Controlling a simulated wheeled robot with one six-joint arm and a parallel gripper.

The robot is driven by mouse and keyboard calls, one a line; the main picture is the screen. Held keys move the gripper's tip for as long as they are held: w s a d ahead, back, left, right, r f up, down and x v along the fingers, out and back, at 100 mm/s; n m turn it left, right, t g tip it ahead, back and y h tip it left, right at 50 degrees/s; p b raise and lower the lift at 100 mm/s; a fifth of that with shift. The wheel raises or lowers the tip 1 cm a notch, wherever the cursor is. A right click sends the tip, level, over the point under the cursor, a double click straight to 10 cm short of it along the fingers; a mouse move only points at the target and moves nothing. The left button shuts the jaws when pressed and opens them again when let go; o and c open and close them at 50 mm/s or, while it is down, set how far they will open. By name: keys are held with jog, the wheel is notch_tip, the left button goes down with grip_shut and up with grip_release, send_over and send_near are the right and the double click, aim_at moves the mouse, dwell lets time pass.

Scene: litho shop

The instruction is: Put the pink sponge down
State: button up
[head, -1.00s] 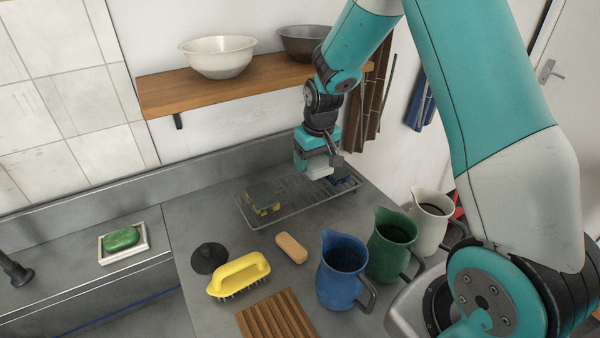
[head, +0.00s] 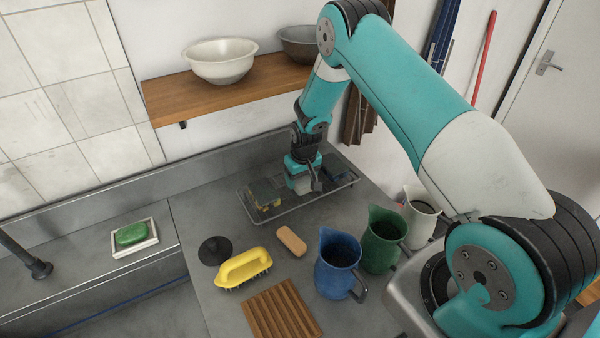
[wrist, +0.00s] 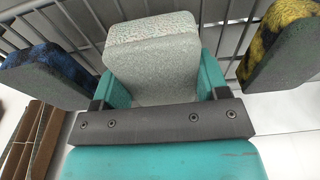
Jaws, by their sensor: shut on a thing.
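My gripper (head: 301,186) is shut on a pale grey, faintly speckled block-shaped sponge (wrist: 152,62); no clear pink shows on it. In the wrist view my gripper (wrist: 155,80) has a teal finger on each side of the sponge. In the head view the gripper is low over the wire rack (head: 310,206), between a yellow sponge with a dark face (head: 266,193) and a blue sponge (head: 335,172). The blue sponge (wrist: 45,72) is left and the yellow one (wrist: 280,45) right in the wrist view, both apart from the held sponge. Whether the held sponge touches the rack is unclear.
A peach bar (head: 291,241), yellow brush (head: 243,268), black plug (head: 215,250) and slatted wooden board (head: 282,311) lie in front of the rack. Blue (head: 338,265), green (head: 383,240) and white (head: 421,215) jugs stand at right. A shelf (head: 200,92) with bowls hangs above.

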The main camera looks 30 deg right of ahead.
jog(key=shift+w, duration=0.35)
jog(key=shift+f, duration=0.1)
jog(key=shift+f, duration=0.25)
jog(key=o, duration=0.8)
jog(key=shift+r, duration=0.15)
